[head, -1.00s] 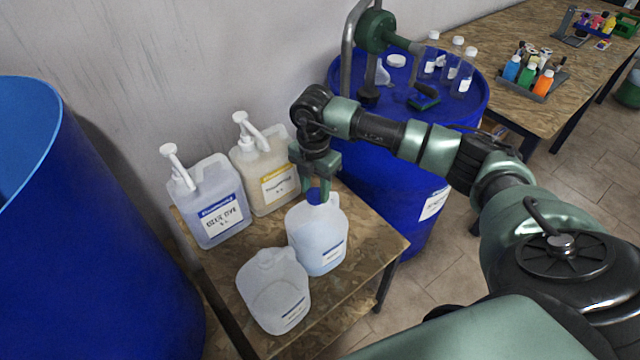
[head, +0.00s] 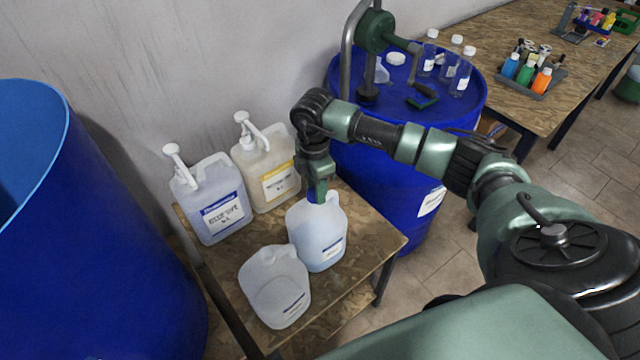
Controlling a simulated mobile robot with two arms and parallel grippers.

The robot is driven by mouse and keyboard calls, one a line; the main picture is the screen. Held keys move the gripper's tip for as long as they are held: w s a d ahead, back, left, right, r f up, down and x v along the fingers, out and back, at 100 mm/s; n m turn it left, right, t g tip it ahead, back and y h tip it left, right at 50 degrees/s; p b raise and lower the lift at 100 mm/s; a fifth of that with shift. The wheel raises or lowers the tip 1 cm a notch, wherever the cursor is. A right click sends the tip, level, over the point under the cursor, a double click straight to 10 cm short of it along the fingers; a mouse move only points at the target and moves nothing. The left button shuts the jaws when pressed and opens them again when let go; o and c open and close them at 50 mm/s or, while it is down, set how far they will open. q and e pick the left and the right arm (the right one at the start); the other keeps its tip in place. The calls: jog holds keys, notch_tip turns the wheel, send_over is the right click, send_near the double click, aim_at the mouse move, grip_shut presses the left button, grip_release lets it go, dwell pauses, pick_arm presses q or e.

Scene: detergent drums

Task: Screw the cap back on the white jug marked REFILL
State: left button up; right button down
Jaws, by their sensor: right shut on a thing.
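A whitish jug with pale blue contents (head: 318,240) stands upright on the small wooden table (head: 372,232). Its label is too small to read, so I cannot tell whether it says REFILL. My right gripper (head: 317,194) points down at the mouth of this jug and is shut on a small blue cap (head: 313,200), mostly hidden by the fingers. The cap is at the jug's neck; I cannot tell how far it is seated. A second, clear-white jug (head: 275,288) stands in front, with no cap seen on it. My left gripper is not in view.
Two pump-top canisters, one blue-labelled (head: 208,198) and one yellow-labelled (head: 266,172), stand behind on the table. A large blue drum (head: 90,240) is at left. Another blue drum (head: 385,190) with a crank pump (head: 377,35) and bottles stands behind my right arm.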

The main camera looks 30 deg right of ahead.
jog(key=shift+s+a+f, duration=0.1)
jog(key=shift+s+f, duration=0.05)
jog(key=shift+m+p, duration=0.55)
jog(key=shift+m, duration=0.25)
jog(key=shift+m+p, duration=0.65)
jog(key=shift+m, duration=0.55)
jog(key=c, duration=1)
grip_release()
jog(key=o, duration=0.6)
jog(key=shift+r, duration=0.2)
jog(key=shift+r+p, duration=3.05)
jog(key=shift+r, duration=0.85)
